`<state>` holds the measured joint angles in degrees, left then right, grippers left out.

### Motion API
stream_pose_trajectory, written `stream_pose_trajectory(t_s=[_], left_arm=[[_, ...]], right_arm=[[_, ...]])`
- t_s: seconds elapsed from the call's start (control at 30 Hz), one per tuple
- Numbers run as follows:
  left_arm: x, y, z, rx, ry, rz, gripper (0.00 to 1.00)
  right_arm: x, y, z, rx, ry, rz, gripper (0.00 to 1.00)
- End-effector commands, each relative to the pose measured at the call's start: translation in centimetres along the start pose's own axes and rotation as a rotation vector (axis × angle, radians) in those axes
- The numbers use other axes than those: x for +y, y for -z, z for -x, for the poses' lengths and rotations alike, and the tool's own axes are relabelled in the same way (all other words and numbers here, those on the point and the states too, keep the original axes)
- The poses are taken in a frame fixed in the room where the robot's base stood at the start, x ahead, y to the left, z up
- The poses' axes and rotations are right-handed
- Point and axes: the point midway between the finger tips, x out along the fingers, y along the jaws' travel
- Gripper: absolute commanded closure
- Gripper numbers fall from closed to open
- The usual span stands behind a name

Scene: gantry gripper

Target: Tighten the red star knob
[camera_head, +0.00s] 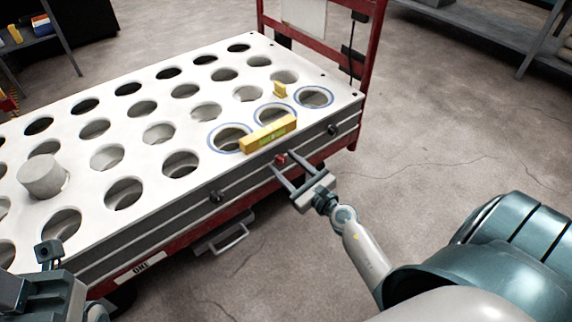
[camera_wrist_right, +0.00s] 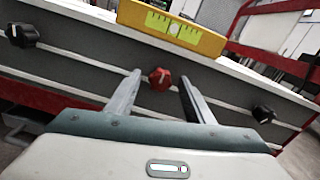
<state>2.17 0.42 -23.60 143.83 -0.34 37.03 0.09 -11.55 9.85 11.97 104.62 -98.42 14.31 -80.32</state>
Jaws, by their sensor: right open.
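The red star knob (camera_head: 281,159) sits on the grey side rail of the white perforated table, below the yellow level. In the right wrist view the red knob (camera_wrist_right: 159,78) shows ahead, between and just beyond the fingertips. My right gripper (camera_head: 284,172) is open, its two fingers pointing at the rail on either side of the knob; the fingers (camera_wrist_right: 160,85) also show in the wrist view. They do not appear to touch the knob. My left gripper (camera_head: 48,254) is at the lower left corner, partly cut off; its jaw state is unclear.
Black knobs (camera_head: 216,196) and (camera_head: 333,129) sit on the same rail. A yellow level (camera_head: 267,134) lies on the white tabletop (camera_head: 150,75) above the red knob. A grey cylinder (camera_head: 43,176) stands at the left. A red upright frame (camera_head: 370,45) rises at the far end.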

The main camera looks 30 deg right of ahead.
Motion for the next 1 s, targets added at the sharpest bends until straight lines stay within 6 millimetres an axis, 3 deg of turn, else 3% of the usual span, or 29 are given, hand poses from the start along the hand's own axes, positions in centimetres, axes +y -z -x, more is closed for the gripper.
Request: stream_pose_trajectory(t_s=[0.17, 0.33, 0.37, 0.77, 1.0], left_arm=[[0.06, -0.02, -0.02, 0.0, 0.002, 0.003, 0.69], [0.12, -0.04, -0.03, 0.0, 0.002, 0.005, 0.69], [0.12, -0.04, -0.02, 0.0, 0.003, 0.005, 0.69], [0.03, 0.02, -0.3, 0.002, 0.003, 0.002, 0.69], [-0.39, 0.19, -0.18, -0.015, 0.009, -0.012, 0.69]], right_arm=[[0.01, -0.01, 0.01, 0.0, 0.0, 0.0, 0.52], [0.0, -0.02, 0.02, 0.0, 0.0, 0.0, 0.9], [0.0, -0.02, 0.02, 0.0, 0.0, 0.0, 0.93], [-0.01, -0.1, 0.03, 0.0, -0.001, -0.039, 0.93], [0.0, -0.18, 0.03, 0.001, -0.002, -0.156, 0.93]])
